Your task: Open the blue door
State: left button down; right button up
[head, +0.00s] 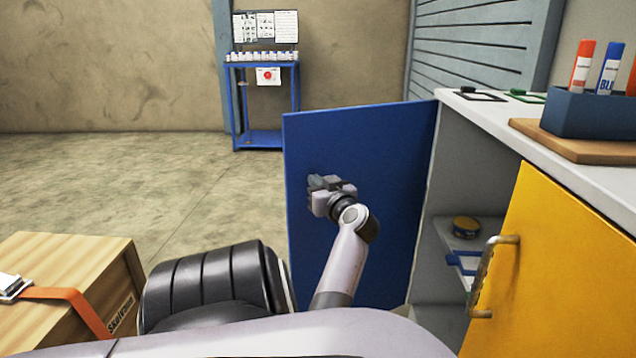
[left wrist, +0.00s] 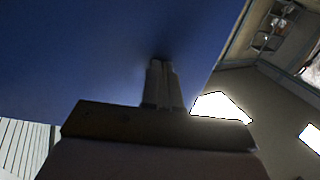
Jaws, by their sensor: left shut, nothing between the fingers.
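The blue door (head: 390,160) stands swung wide open from the white cabinet, hinged near the cabinet's left edge. Its face also fills much of the left wrist view (left wrist: 80,50). My left gripper (head: 318,185) is shut and empty, in front of the blue door's inner face, with its fingertips at or very close to the surface. In the left wrist view the two fingers (left wrist: 160,82) are together and point at the blue panel; whether they touch it I cannot tell. My right gripper is not in view.
The yellow door (head: 560,260) with its metal handle (head: 490,275) is at the right. Shelves inside the cabinet hold a round yellow-and-dark item (head: 466,227). A wooden crate (head: 100,260) stands at lower left. A blue rack (head: 262,140) is at the back. The floor between is clear.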

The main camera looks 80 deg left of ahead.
aim_at(305, 171)
pick_arm(q)
jog(key=a+t+p, duration=0.1)
jog(key=a+p, duration=0.1)
jog(key=s+a+m+t+p, duration=0.1)
jog(key=a+p, duration=0.2)
jog(key=p, duration=0.2)
jog(key=shift+s+a+r+m+t, duration=0.35)
jog(key=shift+a+r+m+t, duration=0.05)
jog(key=a+m+t, duration=0.2)
jog(key=a+t, duration=0.2)
jog(key=a, duration=1)
jog(key=shift+w+a+f+m+b, duration=0.15)
jog(key=shift+w+f+m+b, duration=0.05)
jog(key=shift+f+m+b, duration=0.15)
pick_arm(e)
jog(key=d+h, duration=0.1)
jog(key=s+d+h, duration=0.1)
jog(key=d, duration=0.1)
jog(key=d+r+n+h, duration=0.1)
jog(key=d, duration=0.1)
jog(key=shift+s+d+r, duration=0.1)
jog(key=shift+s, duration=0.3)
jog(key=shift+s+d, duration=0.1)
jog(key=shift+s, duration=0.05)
